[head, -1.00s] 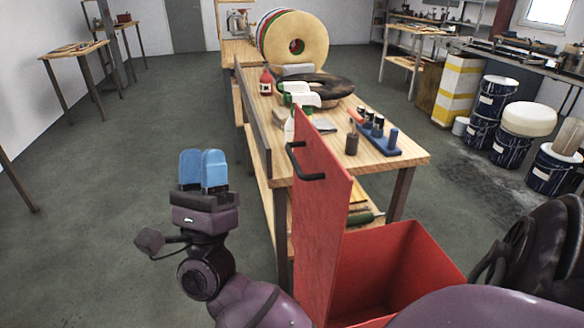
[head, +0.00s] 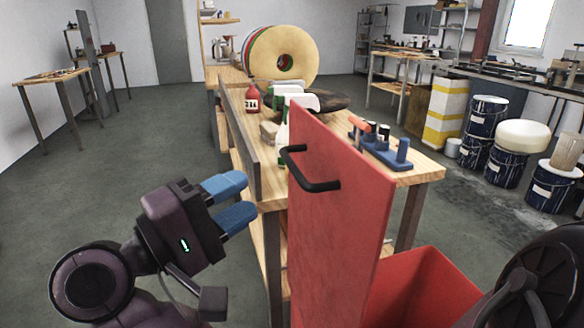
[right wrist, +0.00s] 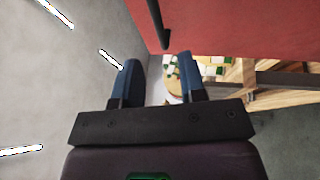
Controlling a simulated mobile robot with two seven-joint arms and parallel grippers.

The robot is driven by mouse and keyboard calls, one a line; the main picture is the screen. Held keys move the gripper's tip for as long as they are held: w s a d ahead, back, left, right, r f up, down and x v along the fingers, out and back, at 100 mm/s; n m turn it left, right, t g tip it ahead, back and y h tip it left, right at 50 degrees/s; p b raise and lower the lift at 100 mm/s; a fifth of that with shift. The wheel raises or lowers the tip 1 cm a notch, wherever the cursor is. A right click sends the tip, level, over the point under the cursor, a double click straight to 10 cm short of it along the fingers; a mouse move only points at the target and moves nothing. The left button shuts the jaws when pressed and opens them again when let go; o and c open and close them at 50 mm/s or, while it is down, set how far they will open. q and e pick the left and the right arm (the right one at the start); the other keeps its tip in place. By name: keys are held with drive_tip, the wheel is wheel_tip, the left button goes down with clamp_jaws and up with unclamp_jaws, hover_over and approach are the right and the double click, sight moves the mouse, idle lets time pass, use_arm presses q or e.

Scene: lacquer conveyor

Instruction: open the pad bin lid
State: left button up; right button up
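The red pad bin (head: 430,290) is at the bottom right of the head view, its open top partly showing. Its red lid (head: 345,215) stands upright, raised off the bin, with a black bar handle (head: 312,172) on the face towards the left. My right gripper (head: 232,200) is left of the lid, blue fingers apart and empty, pointing towards the lid but not touching it. In the right wrist view the fingers (right wrist: 157,80) have a clear gap, with the lid (right wrist: 240,25) and handle (right wrist: 160,25) beyond them. My left gripper is not in view.
A wooden workbench (head: 425,168) stands behind the lid, holding a red bottle (head: 252,98), a blue rack (head: 385,155) and large round pads (head: 295,55). Dark blue buckets (head: 488,116) stand at the right. The floor (head: 120,190) on the left is clear.

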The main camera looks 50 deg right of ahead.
sight(293, 162)
drive_tip(key=x, duration=0.9)
drive_tip(key=shift+d+r+p, duration=0.1)
drive_tip(key=shift+d+p, duration=0.2)
drive_tip(key=shift+p, duration=0.05)
clamp_jaws()
